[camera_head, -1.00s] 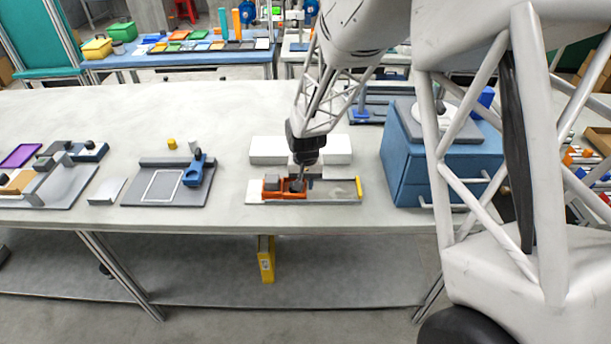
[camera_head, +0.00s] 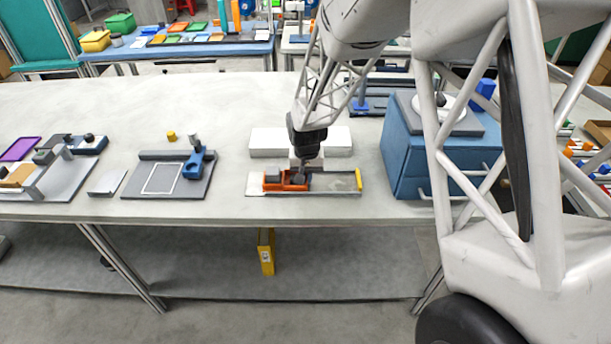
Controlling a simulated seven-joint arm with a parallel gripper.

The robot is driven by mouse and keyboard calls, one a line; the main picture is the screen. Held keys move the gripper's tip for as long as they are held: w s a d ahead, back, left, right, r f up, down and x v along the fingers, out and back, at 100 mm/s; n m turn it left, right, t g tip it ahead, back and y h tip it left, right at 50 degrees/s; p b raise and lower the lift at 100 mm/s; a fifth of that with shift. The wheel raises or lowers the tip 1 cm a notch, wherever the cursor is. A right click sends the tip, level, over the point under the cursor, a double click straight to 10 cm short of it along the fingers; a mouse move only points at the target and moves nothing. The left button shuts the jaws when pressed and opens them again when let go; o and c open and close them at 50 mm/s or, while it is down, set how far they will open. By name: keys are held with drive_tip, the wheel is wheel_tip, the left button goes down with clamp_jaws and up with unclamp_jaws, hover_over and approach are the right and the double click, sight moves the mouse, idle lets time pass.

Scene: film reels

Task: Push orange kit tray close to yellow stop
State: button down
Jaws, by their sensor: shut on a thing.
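The orange kit tray (camera_head: 285,188) lies on the left half of a flat grey-and-white track plate near the table's front edge. It holds small dark grey items. The yellow stop (camera_head: 358,180) is a thin upright bar at the plate's right end. A clear stretch of plate separates the tray from it. My gripper (camera_head: 301,174) points down at the right part of the tray, shut on it. The fingertips are small and dark, so the exact contact is hard to see.
White boxes (camera_head: 268,142) stand just behind the plate. A blue cabinet (camera_head: 403,160) stands right of the yellow stop. A grey fixture board with a blue clamp (camera_head: 197,165) lies to the left, with free table between.

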sight(356, 183)
drive_tip(key=shift+d, duration=7.4)
drive_tip(key=shift+d, duration=0.15)
drive_tip(key=c, duration=1.4)
unclamp_jaws()
drive_tip(key=shift+o, duration=0.9)
drive_tip(key=shift+a+r, duration=0.15)
drive_tip(key=shift+r, duration=1.5)
drive_tip(key=shift+a+r, duration=0.1)
drive_tip(key=shift+r, duration=1.5)
drive_tip(key=shift+a+r, duration=0.2)
drive_tip(key=shift+r, duration=0.5)
